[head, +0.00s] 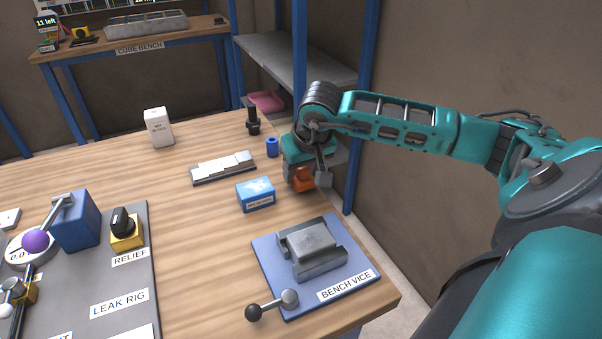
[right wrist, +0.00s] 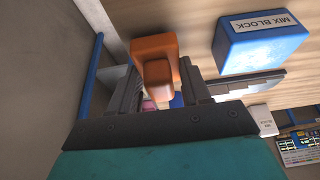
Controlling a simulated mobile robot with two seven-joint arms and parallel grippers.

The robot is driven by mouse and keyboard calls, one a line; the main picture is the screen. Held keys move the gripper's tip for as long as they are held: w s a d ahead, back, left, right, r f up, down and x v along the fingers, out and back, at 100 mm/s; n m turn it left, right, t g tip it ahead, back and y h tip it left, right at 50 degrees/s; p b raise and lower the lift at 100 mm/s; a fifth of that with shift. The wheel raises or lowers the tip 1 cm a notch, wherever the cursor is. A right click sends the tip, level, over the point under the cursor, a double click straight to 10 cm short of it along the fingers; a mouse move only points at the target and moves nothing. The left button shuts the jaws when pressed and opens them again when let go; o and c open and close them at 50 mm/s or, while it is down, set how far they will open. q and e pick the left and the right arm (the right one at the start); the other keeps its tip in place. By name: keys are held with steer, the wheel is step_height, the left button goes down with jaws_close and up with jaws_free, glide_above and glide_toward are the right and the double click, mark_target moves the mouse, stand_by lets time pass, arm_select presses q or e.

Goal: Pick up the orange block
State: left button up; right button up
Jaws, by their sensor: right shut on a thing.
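The orange block (head: 304,180) is at the right part of the wooden bench in the head view, between the fingers of my right gripper (head: 307,178). In the right wrist view the orange block (right wrist: 154,58) shows a wide part with a smaller raised part, and the fingers of my right gripper (right wrist: 160,90) are shut on it from both sides. I cannot tell whether it touches the bench. My left gripper is not in view.
A blue mix block (head: 256,196) stands just left of my right gripper. The bench vice (head: 312,248) is in front, and a blue cylinder (head: 272,148) and a black upright tool (head: 253,122) are behind.

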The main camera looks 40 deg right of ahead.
step_height(320, 180, up, 19)
steer(key=p, duration=0.2)
steer(key=shift+f, duration=0.15)
